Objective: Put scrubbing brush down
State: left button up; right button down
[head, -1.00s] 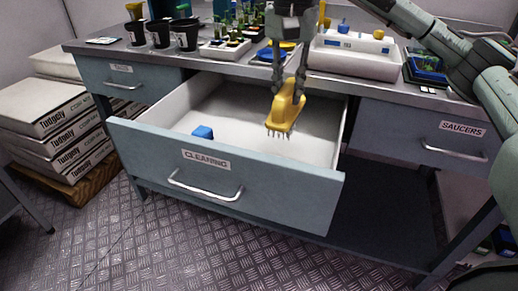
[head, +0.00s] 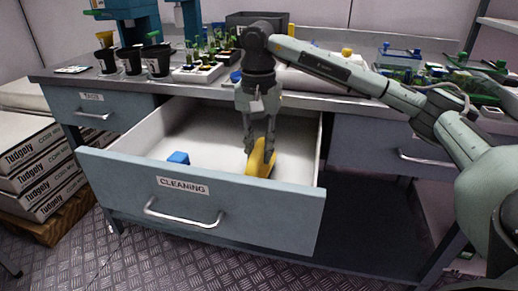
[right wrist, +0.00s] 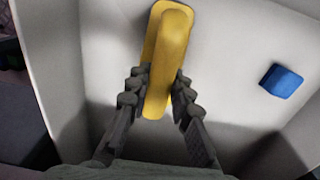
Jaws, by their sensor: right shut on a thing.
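The yellow scrubbing brush (head: 258,160) is inside the open drawer labelled CLEANING (head: 209,202), toward its right side. My right gripper (head: 260,144) reaches down into the drawer and is shut on the brush. In the right wrist view the fingers (right wrist: 155,92) close on both sides of the yellow brush (right wrist: 169,45). The bristles are hidden, so I cannot tell whether they touch the drawer floor. My left gripper is not in view.
A small blue block (head: 178,158) lies in the drawer to the left of the brush; it also shows in the right wrist view (right wrist: 281,81). Black pots (head: 157,60) and seedling trays stand on the counter above. The drawer floor between block and brush is clear.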

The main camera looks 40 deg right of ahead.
jog(key=shift+f, duration=0.1)
jog(key=c, duration=1.4)
grip_release()
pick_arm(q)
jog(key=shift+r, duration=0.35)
pick_arm(e)
jog(key=shift+o, duration=0.2)
notch_tip(320, 180, up, 9)
jog(key=shift+w+f+p, duration=0.1)
jog(key=shift+f+p, duration=0.1)
jog(key=shift+p, duration=0.45)
pick_arm(q)
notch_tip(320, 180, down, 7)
jog(key=p, duration=0.1)
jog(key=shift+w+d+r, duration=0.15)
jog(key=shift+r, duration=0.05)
pick_arm(e)
notch_tip(320, 180, up, 4)
jog(key=shift+f, duration=0.15)
